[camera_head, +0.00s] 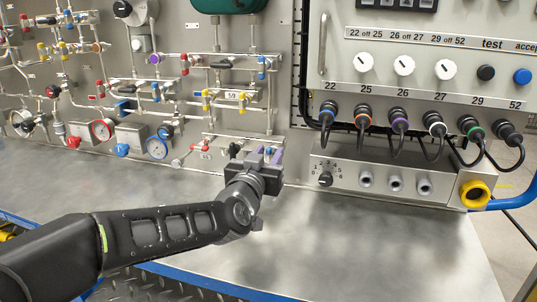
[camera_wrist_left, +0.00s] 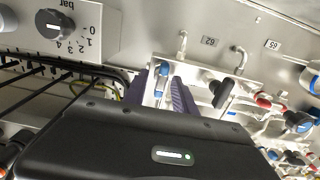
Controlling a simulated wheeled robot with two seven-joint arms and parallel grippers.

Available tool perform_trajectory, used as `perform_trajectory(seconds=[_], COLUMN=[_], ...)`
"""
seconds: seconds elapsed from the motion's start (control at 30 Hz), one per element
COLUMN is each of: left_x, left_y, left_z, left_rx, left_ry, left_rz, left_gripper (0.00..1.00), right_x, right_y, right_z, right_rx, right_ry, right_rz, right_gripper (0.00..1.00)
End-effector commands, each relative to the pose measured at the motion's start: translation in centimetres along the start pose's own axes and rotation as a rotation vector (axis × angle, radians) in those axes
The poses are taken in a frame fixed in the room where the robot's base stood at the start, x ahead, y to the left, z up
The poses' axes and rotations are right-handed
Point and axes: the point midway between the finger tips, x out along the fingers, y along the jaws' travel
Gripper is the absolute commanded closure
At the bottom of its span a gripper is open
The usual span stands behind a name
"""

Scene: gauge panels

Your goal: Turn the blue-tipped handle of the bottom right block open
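The bottom right block (camera_wrist_left: 208,70) is a pale metal bar on the gauge panel, seen close in the wrist view. Its blue-tipped handle (camera_wrist_left: 161,82) shows between the two purple fingers of my left gripper (camera_wrist_left: 161,98). The fingers are apart, one on each side of the handle; I cannot tell whether either touches it. In the head view my left gripper (camera_head: 265,156) is at the right end of this block and hides most of the handle. A black handle (camera_wrist_left: 222,93) sits beside it on the block. My right gripper is not in view.
A grey box (camera_head: 395,181) with a black knob (camera_head: 325,179) stands right of the gripper. Cables (camera_head: 398,130) hang above it. More pipes and gauges (camera_head: 103,130) are at left. The metal table (camera_head: 330,235) in front is bare.

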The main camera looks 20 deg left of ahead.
Motion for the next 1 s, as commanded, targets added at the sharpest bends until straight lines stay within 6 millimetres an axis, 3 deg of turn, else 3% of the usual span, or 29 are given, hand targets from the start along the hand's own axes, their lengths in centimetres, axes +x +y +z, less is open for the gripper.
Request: perform_trajectory(seconds=[0.07, 0.43, 1.0], left_x=[-0.02, -0.04, -0.04], left_y=[0.01, 0.03, 0.05], left_z=[0.01, 0.02, 0.13], left_rx=[0.000, 0.000, -0.024], left_ry=[0.000, -0.001, -0.001], left_rz=[0.000, 0.001, 0.002], left_gripper=[0.69, 0.99, 1.00], right_x=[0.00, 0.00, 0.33], right_y=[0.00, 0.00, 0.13], right_z=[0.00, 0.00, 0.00], right_rx=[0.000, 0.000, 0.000], right_ry=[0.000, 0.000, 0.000], right_rz=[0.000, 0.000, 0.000], right_gripper=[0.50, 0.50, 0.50])
